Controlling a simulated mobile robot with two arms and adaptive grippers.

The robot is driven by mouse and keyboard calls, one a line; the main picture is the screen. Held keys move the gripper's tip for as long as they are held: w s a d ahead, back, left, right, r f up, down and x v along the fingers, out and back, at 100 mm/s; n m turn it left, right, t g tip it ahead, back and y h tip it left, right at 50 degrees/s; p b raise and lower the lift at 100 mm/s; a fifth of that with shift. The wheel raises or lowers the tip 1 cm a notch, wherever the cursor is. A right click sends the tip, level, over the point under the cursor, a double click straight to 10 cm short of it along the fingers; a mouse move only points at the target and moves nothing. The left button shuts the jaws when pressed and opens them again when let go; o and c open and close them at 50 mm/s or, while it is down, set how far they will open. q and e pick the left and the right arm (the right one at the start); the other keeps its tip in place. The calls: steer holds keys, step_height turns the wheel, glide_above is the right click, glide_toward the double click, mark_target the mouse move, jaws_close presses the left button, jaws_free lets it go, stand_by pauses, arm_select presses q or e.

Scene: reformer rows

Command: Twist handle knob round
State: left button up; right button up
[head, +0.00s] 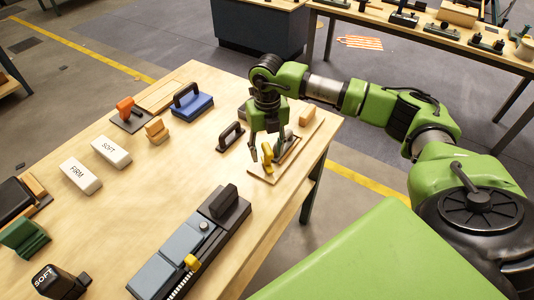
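My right gripper (267,144) reaches down over a small wooden board (262,176) near the table's right edge. Its dark fingers stand apart. An upright yellow handle piece (267,158) is on this board, just below and in front of the fingers; I cannot tell whether they touch it. A grey metal part behind it is partly hidden by the gripper. I cannot tell for certain which part is the handle knob. A yellow knob (191,262) also sits on a long grey-and-black device (177,253) in the foreground. My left gripper is not in view.
The wooden table (130,214) holds a black handle (231,136), a blue block (192,106), an orange-handled piece (127,108), and white blocks marked SOFT (111,152) and FIRM (81,176). A small tan block (307,115) stands right of the gripper. The table's middle is mostly clear.

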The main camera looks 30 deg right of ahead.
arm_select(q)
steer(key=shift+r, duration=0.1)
arm_select(e)
steer(key=shift+r, duration=0.15)
steer(key=shift+r+p, duration=2.3)
steer(key=shift+r, duration=1.15)
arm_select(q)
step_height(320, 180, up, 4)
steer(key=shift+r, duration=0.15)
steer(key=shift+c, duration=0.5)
arm_select(e)
steer(key=shift+f, duration=0.1)
